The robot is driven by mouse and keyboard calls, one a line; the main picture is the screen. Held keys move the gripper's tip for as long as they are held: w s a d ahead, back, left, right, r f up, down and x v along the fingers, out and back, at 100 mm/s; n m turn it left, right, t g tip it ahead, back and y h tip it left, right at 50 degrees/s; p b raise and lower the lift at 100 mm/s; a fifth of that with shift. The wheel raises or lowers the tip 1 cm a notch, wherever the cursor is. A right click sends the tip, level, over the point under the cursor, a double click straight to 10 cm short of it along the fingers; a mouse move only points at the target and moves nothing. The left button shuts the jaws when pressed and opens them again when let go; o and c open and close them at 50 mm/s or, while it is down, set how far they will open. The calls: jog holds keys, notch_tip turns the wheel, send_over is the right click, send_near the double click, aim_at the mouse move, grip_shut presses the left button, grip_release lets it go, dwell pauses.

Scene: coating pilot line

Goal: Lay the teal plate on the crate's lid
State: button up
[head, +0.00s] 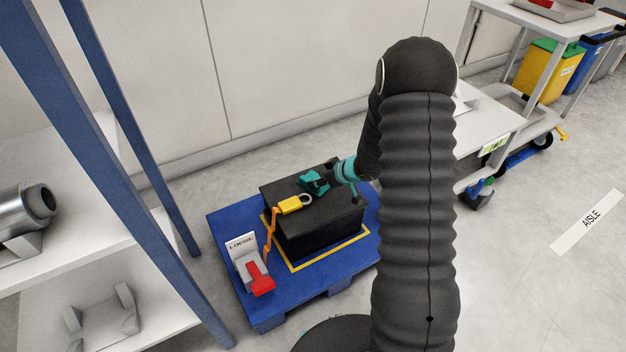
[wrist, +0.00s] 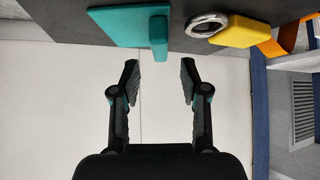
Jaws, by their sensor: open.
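The teal plate (head: 311,186) lies on the dark top of the black crate (head: 318,229), its lid (head: 340,199). In the wrist view the plate (wrist: 120,24) shows flat against the dark lid, with a raised teal grip (wrist: 158,38) on it. My gripper (wrist: 159,76) is open and empty, its two fingers apart from the plate, with a gap between fingertips and grip. In the head view my gripper (head: 330,178) is just right of the plate, small and partly hidden by its own dark parts.
A yellow padlock-like tag (head: 290,205) with a metal ring and an orange strap (head: 270,232) sits at the lid's left edge. A shelf rack (head: 150,130) stands left.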

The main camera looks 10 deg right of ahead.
jog(key=s+d+r+m+t+h, duration=0.1)
jog(key=s+d+r+m+h, duration=0.2)
jog(key=r, duration=0.6)
jog(key=s+d+r+h+p, duration=0.15)
jog(key=s+r, duration=0.25)
jog(key=r, duration=0.6)
jog(key=s+d+r+m+t+h+b, duration=0.15)
jog(key=s+d+r+h, duration=0.25)
jog(key=r, duration=0.5)
jog(key=s+a+r+m+g+y, duration=0.1)
jog(key=s+a, duration=0.2)
jog(key=s, duration=0.5)
jog(key=s+a+r+m+g+y, duration=0.1)
jog(key=s+a+r, duration=0.1)
jog(key=s, duration=0.6)
jog(key=s+a+r+m+g+y+p, duration=0.1)
jog(key=s+a, duration=0.3)
jog(key=s, duration=0.5)
jog(key=shift+a+r+g, duration=0.25)
jog(key=shift+r+g, duration=0.2)
